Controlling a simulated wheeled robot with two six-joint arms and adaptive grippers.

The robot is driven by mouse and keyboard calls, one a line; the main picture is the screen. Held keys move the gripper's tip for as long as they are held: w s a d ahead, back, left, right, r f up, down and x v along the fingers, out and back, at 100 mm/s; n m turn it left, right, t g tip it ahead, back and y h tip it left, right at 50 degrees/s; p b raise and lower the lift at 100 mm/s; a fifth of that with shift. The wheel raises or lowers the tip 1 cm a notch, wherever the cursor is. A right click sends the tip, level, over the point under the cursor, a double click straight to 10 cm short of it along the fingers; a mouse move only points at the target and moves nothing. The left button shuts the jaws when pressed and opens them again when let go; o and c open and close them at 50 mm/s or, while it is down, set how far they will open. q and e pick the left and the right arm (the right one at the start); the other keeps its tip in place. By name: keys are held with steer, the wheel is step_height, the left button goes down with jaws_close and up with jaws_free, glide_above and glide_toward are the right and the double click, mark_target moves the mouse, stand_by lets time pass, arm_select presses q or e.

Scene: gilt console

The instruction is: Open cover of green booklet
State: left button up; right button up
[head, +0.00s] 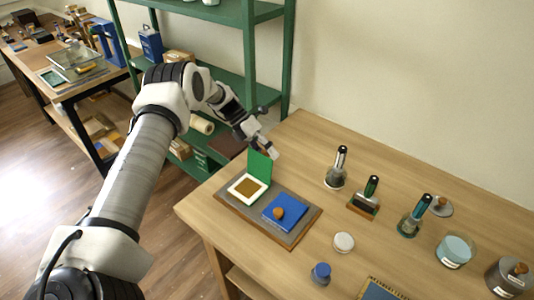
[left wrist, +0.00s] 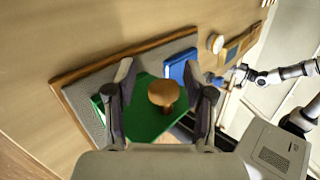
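The green booklet's cover (head: 260,166) stands raised, roughly upright, in the head view. Its white-framed inside with a brown panel (head: 245,188) is exposed. My left gripper (head: 268,150) is just behind the raised cover's top. In the left wrist view the cover's green outer face (left wrist: 146,122) bears a round wooden knob (left wrist: 163,94). The fingers of my left gripper (left wrist: 158,72) are apart, either side of the knob, with gaps showing. The knob is hidden in the head view. My right gripper (left wrist: 241,75) shows small in the left wrist view; its fingers are unclear.
A blue booklet (head: 292,206) with a wooden knob lies beside the green one on a grey, wood-edged board (head: 300,229). Stamps, jars and a blue-topped pot (head: 320,273) stand to the right on the table. A green shelf (head: 248,60) stands behind, left.

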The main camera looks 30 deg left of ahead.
arm_select(q)
steer(key=shift+r, duration=0.1)
steer(key=v, duration=1.2)
